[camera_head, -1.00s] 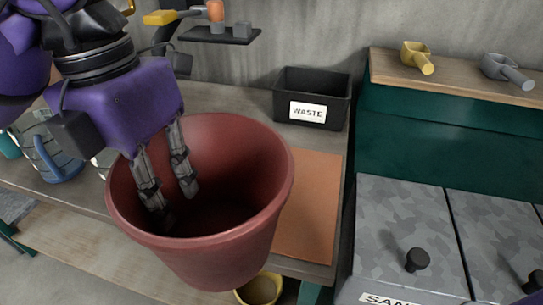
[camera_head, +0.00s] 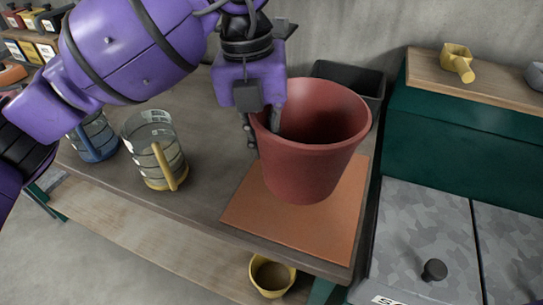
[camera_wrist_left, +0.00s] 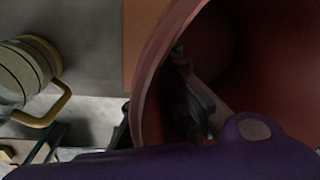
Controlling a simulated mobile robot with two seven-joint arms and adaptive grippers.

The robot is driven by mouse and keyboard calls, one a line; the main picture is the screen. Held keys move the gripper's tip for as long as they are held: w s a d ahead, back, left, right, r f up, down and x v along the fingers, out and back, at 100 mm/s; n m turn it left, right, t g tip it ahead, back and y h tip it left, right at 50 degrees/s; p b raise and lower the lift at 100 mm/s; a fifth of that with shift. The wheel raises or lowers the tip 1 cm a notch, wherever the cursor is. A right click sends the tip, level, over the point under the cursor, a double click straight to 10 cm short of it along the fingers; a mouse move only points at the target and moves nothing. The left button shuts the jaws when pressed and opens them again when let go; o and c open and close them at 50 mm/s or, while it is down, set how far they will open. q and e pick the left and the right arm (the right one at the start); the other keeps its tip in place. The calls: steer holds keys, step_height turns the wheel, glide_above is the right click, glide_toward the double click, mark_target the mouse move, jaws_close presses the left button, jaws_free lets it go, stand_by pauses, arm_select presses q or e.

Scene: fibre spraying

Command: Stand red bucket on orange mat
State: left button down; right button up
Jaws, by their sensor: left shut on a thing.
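The red bucket (camera_head: 305,165) is upright, over the back part of the orange mat (camera_head: 275,222). I cannot tell whether its base touches the mat or hangs slightly above it. My left gripper (camera_head: 262,132) is shut on the left side of the bucket's rim, with one finger inside the bucket and one outside. In the left wrist view the bucket's wall (camera_wrist_left: 158,75) fills the middle and right, and a strip of the mat (camera_wrist_left: 145,40) shows beside it. My right gripper is not in view.
Two clear jugs, one with a yellow handle (camera_head: 152,150) and one blue (camera_head: 95,140), stand left on the workbench (camera_head: 200,190). A black bin (camera_head: 350,75) is behind the bucket. A green cabinet (camera_head: 440,140) stands right. A yellow pot (camera_head: 270,275) sits below the bench edge.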

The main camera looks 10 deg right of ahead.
arm_select(q)
steer(key=shift+w+d+f, duration=0.5)
steer(key=shift+d+f, duration=0.05)
steer(key=shift+f, duration=0.25)
steer(key=shift+w+d+f, duration=0.15)
steer(key=shift+f, duration=1.65)
steer(key=c, duration=1.8)
jaws_free()
steer(key=shift+f, duration=0.1)
steer(key=r, duration=0.4)
steer(key=a+r, duration=0.1)
steer(key=r, duration=0.7)
steer(key=shift+w+a, duration=0.15)
